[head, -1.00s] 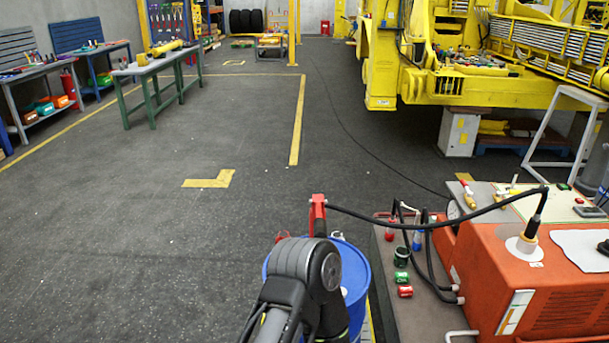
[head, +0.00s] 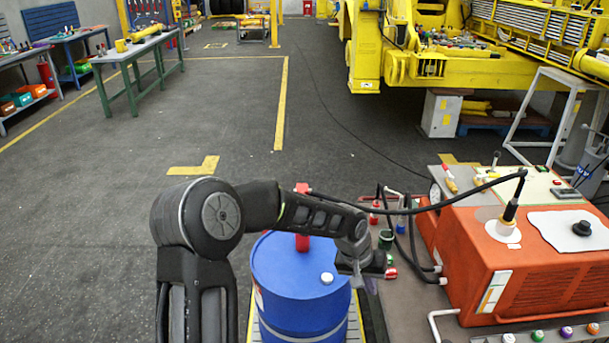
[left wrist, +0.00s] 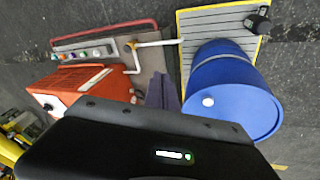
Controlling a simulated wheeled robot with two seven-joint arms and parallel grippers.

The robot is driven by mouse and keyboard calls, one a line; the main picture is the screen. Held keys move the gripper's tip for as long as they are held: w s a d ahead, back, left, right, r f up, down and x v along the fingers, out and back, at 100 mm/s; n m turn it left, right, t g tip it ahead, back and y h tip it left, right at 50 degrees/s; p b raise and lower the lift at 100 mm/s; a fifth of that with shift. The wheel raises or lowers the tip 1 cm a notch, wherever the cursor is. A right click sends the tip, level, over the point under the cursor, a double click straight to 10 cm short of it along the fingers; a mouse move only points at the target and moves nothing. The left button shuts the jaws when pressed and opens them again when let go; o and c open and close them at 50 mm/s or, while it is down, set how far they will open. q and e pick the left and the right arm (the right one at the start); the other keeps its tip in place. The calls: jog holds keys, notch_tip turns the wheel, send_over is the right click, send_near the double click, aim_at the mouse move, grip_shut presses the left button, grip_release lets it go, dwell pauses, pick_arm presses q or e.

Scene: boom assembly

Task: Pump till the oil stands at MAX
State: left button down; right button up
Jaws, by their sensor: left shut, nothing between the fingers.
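A blue drum (head: 290,270) stands upright below my left arm. The red pump (head: 302,243) rises from its top and is partly hidden behind the arm. A black hose (head: 440,208) runs from the pump to the filler neck (head: 508,213) on the orange unit (head: 480,245). A pale gauge strip (head: 494,291) is on the unit's front, its oil level too small to read. My left gripper (head: 362,280) is shut and empty, just right of the drum's top. The left wrist view shows its fingers (left wrist: 163,93) and the drum (left wrist: 228,92). My right gripper is out of view.
Red and green cans (head: 386,240) and hoses crowd the grey surface between drum and unit. A green-legged bench (head: 140,50) stands far left. The floor left of the drum is clear.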

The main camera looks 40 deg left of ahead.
pick_arm(q)
jog(key=a+r+n+y, duration=0.1)
jog(key=a+r, duration=0.5)
jog(key=r, duration=0.3)
jog(key=s+a+r+n+y+p, duration=0.1)
jog(key=a+r+y, duration=0.1)
jog(key=a+r, duration=0.4)
jog(key=a+r+n+y, duration=0.2)
jog(key=a+r, duration=0.4)
jog(key=r, duration=0.6)
jog(key=shift+s+a+r+t+p, duration=0.25)
jog(key=shift+a+r+t+p, duration=0.1)
jog(key=shift+a+t, duration=0.05)
jog(key=shift+f, duration=0.1)
notch_tip(320, 180, down, 7)
jog(key=b, duration=0.4)
jog(key=shift+b, duration=0.3)
